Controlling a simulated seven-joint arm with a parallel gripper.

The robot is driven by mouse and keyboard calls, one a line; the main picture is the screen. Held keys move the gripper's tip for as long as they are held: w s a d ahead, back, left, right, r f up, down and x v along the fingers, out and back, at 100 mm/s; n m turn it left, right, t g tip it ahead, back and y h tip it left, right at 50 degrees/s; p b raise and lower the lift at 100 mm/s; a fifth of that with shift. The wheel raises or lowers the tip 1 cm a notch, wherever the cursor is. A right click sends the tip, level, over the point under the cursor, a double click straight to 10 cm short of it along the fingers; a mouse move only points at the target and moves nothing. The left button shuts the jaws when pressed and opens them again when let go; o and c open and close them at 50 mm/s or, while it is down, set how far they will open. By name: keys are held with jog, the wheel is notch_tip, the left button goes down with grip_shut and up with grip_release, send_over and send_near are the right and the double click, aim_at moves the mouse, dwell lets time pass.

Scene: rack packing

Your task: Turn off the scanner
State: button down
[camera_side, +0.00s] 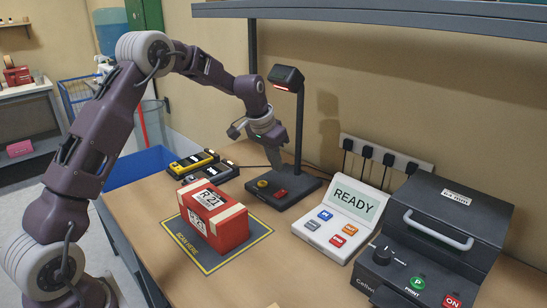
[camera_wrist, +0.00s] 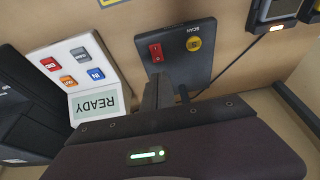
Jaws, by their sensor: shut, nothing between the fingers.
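The scanner (camera_side: 300,120) is a black stand with a hooded head on a post; a red glow shows under the head. Its flat base (camera_side: 292,200) carries a yellow round button (camera_side: 262,184) and a red rocker switch (camera_side: 280,193). In the wrist view the red switch (camera_wrist: 156,52) and the yellow button (camera_wrist: 194,43), beside the word SCAN, are both in plain sight. My gripper (camera_side: 281,165) is shut and empty, pointing down above the rear of the scanner base, near the post. Its dark fingers (camera_wrist: 159,90) appear just below the red switch in the wrist view, apart from it.
A red box (camera_side: 232,235) with a label lies on the yellow-edged mat (camera_side: 190,241). A keypad with a READY screen (camera_side: 355,204) and a black printer (camera_side: 450,225) stand to the right. Handheld devices (camera_side: 195,161) sit on the left. A shelf (camera_side: 400,13) hangs above.

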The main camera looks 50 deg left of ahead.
aim_at(278, 194)
jog(key=x, duration=0.8)
jog(key=shift+s+f, duration=0.25)
jog(key=shift+s, duration=0.1)
jog(key=shift+w+f, duration=0.1)
jog(key=shift+f, duration=0.1)
jog(key=shift+s+f, duration=0.1)
jog(key=shift+s, duration=0.85)
jog(key=w+v, duration=0.1)
jog(key=v, duration=1.3)
jog(key=shift+r, duration=0.2)
